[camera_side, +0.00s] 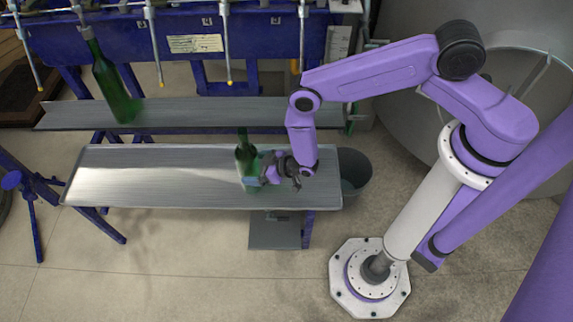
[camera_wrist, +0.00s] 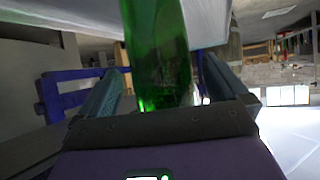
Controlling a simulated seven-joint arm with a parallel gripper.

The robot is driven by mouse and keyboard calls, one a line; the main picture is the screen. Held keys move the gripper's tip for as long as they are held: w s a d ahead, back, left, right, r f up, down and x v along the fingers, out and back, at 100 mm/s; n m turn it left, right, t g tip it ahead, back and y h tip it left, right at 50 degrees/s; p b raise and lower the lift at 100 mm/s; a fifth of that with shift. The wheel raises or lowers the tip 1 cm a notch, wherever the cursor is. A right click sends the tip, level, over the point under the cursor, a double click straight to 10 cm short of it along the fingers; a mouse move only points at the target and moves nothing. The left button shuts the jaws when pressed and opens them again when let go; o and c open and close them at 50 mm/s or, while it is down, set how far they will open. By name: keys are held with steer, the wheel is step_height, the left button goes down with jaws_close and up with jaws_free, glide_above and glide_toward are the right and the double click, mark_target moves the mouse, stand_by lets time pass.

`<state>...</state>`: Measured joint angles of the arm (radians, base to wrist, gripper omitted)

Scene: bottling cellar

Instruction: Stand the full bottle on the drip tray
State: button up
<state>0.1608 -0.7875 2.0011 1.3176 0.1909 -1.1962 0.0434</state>
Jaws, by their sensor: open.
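A green bottle (camera_side: 245,155) stands upright on the front metal bench, near its right part, and fills the middle of the wrist view (camera_wrist: 158,45). My gripper (camera_side: 263,172) is open at its right side, low on the body, with one finger on either side of the glass in the wrist view. I cannot tell whether the fingers touch it. A second, taller-looking green bottle (camera_side: 112,90) stands on the rear metal shelf at the left. The fill level of either bottle is not clear. I cannot tell for sure which surface is the drip tray.
The front bench (camera_side: 150,180) is bare left of the bottle. The rear shelf (camera_side: 200,115) is clear right of its bottle, below a blue filling frame (camera_side: 130,38) with several hanging nozzles. A grey bucket (camera_side: 355,170) stands off the bench's right end. A grey plate (camera_side: 275,235) sits low in front.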

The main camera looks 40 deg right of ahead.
steer(key=v, duration=1.5)
steer(key=w+a+r+g, duration=0.3)
steer(key=a+r, duration=0.4)
steer(key=a, duration=0.1)
steer(key=s+a+r+n+g, duration=0.1)
steer(key=s+r+g, duration=0.1)
steer(key=r, duration=0.4)
steer(key=s+a+r+n+g, duration=0.2)
steer(key=r, duration=0.4)
steer(key=s+d+r+n+g+h, duration=0.3)
steer(key=s+d+r+n+h, duration=0.1)
steer(key=s+d+r, duration=1.4)
step_height(320, 180, up, 2)
steer(key=shift+s+d+r+n+g, duration=0.2)
steer(key=shift+d+n+g, duration=0.1)
steer(key=shift+d+n, duration=0.1)
